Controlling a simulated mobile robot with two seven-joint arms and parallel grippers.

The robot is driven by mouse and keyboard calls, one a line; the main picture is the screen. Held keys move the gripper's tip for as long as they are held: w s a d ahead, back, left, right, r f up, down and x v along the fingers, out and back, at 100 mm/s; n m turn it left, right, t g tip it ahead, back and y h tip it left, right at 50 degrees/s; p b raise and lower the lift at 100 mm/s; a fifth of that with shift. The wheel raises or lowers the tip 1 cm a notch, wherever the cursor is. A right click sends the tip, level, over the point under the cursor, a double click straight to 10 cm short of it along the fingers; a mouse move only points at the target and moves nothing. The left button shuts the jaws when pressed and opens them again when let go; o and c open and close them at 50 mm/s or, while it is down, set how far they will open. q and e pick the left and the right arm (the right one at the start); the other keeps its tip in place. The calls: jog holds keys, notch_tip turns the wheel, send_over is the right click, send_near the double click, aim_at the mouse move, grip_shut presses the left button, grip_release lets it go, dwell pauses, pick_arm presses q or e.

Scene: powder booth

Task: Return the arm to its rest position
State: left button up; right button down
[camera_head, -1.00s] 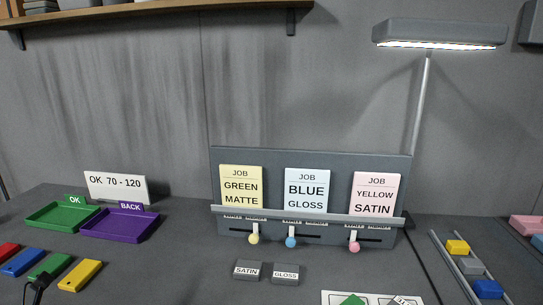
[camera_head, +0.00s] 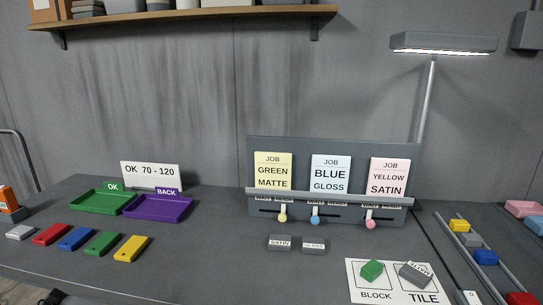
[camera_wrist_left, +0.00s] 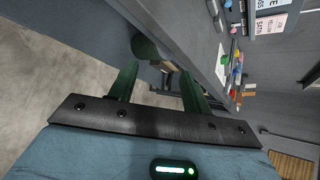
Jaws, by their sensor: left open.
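My left gripper shows in the left wrist view (camera_wrist_left: 158,88), its two dark green fingers spread apart with no object seen held between them. It points along the side of the grey bench (camera_wrist_left: 208,45), outside the worktop. In the head view only a small black piece, which looks like part of my left arm, shows at the bottom left edge. My right gripper is in neither view.
The bench holds a green tray (camera_head: 98,202), a purple tray (camera_head: 158,209), several coloured blocks such as the yellow one (camera_head: 131,248), and a job board (camera_head: 333,150). A white BLOCK/TILE card (camera_head: 398,283) lies at front right. Bare floor (camera_wrist_left: 50,70) shows beside the bench.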

pick_arm(q)
jog(key=s+d+f+n+t+p, duration=0.1)
jog(key=s+d+f+n, duration=0.25)
jog(key=f+n, duration=0.4)
jog(key=s+d+f+n, duration=0.35)
jog(key=f+n, duration=0.25)
jog(key=n, duration=0.2)
jog(key=s+f+n+y, duration=0.2)
jog(key=s+f+n, duration=0.4)
jog(key=s, duration=0.3)
jog(key=s+f+n+g+y+p, duration=0.1)
jog(key=s+f+n+y, duration=0.2)
jog(key=s+f+n, duration=0.4)
jog(key=s+n, duration=0.2)
jog(key=shift+s+a+f, duration=0.15)
jog(key=shift+s+f, duration=0.05)
jog(key=shift+s, duration=0.1)
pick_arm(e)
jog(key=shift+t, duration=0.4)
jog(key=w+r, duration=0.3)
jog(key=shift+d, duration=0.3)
pick_arm(q)
jog(key=shift+n, duration=0.25)
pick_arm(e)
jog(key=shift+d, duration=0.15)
